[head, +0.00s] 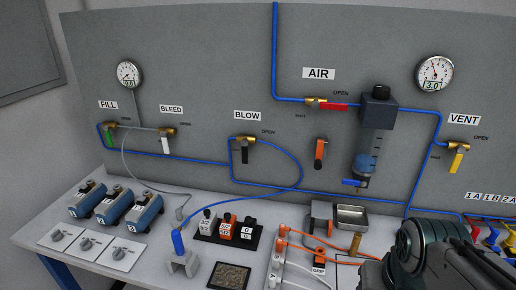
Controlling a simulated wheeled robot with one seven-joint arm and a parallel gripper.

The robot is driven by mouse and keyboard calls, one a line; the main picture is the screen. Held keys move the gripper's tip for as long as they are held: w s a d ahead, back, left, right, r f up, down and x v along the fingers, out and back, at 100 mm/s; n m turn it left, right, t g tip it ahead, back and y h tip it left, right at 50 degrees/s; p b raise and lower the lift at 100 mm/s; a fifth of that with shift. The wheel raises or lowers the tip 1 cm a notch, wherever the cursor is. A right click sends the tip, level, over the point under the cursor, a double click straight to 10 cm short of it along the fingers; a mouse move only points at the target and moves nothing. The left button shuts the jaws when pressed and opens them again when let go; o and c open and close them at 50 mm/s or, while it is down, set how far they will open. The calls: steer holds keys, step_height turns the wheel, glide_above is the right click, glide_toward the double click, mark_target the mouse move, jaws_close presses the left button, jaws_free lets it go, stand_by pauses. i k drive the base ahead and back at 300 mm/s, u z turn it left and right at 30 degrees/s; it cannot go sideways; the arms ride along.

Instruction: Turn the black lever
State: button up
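The black lever (245,154) hangs straight down from the brass valve (244,140) under the BLOW label (248,115) on the grey panel. The word OPEN is printed to the right of this valve. Blue tubing meets the valve and runs behind the lever. Part of my dark arm shows at the lower right, well away from the lever and nearer the camera. I cannot make out any gripper fingers in the head view.
Other valves have a green lever (108,138), white lever (166,146), red lever (334,107) and yellow lever (456,163). An orange handle (319,152) hangs on the panel. Below the black lever, a black switch tray (210,237) and a blue-topped stand (180,262) occupy the table.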

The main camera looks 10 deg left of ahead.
mark_target(244, 143)
steer(key=z, duration=0.05)
steer(key=k, duration=1.1)
steer(key=u, duration=0.8)
steer(key=i, duration=0.95)
steer(key=z, duration=0.15)
